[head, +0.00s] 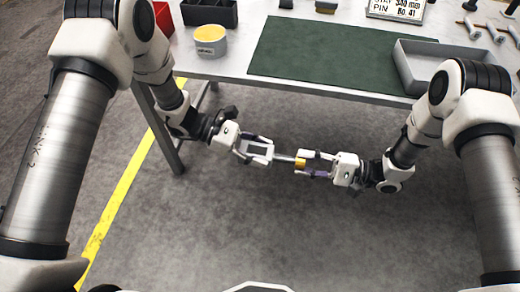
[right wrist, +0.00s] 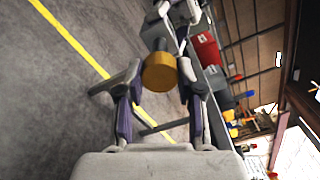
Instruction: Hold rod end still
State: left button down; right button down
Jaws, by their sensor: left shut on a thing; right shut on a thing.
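A slim grey rod (head: 285,158) with a thick brass-coloured end (head: 300,163) is held in the air in front of the table. My left gripper (head: 271,152) is shut on the grey rod; its fingers hide part of it. My right gripper (head: 304,162) is shut on the brass end from the other side. In the right wrist view the round brass end (right wrist: 160,73) sits between the right fingers, with the dark shaft behind it and my left gripper (right wrist: 178,14) beyond.
The table (head: 225,68) stands behind, with a green mat (head: 330,55), a grey tray (head: 402,68), a yellow-topped tub (head: 210,41), a dark bin (head: 208,12) and several small rods at right. A yellow line (head: 120,190) marks the floor. The space below my grippers is clear.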

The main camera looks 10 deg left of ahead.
jog(key=m, duration=1)
jog(key=c, duration=0.7)
grip_release()
jog(key=shift+c, duration=0.2)
